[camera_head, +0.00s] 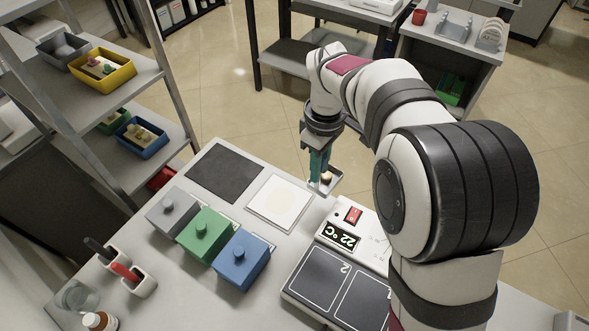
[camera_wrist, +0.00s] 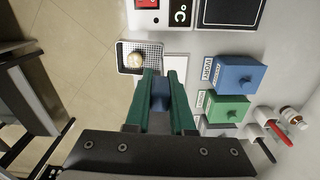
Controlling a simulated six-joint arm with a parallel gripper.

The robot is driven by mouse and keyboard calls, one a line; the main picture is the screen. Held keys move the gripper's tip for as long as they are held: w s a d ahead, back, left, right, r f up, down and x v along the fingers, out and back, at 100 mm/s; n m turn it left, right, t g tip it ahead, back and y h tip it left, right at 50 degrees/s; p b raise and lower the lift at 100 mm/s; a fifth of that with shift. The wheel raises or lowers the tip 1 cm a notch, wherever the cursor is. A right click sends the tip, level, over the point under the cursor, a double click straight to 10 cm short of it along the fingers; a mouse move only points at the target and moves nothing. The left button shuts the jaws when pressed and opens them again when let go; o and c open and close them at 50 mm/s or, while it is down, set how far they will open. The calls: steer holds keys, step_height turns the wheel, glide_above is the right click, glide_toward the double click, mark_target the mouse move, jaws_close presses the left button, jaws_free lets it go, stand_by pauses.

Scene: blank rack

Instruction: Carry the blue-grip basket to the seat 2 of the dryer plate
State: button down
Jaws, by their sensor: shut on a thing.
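My gripper (camera_head: 319,168) has teal fingers, shut on the blue grip (camera_wrist: 161,95) of a small wire-mesh basket (camera_wrist: 128,66). The basket (camera_head: 331,187) holds a round cream-coloured piece (camera_wrist: 136,60). It hangs beyond the far edge of the bench, between the white pad and the dryer plate's display. The dryer plate (camera_head: 312,293) has two dark, white-outlined seats, a red switch and a display reading 22 °C. A "2" shows on the left seat (camera_head: 319,279). The right seat (camera_head: 362,301) is partly behind my arm. Both look empty where visible.
A white pad (camera_head: 278,203) and dark mat (camera_head: 226,172) lie left of the dryer plate. Grey (camera_head: 172,213), green (camera_head: 203,235) and blue (camera_head: 241,260) knobbed boxes stand nearer. A shelf rack (camera_head: 104,94) with bins is at left.

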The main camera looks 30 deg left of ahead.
steer(key=shift+d+r, duration=0.25)
steer(key=shift+d, duration=0.15)
steer(key=s+d+n, duration=0.1)
steer(key=s+d, duration=0.3)
steer(key=s, duration=0.5)
steer(key=s+d, duration=0.5)
steer(key=s, duration=0.3)
steer(key=shift+s+a+f, duration=0.1)
steer(key=shift+f, duration=1.45)
steer(key=shift+s+a+f, duration=0.1)
steer(key=shift+f, duration=1.45)
steer(key=shift+f, duration=0.3)
steer(key=c, duration=0.7)
jaws_free()
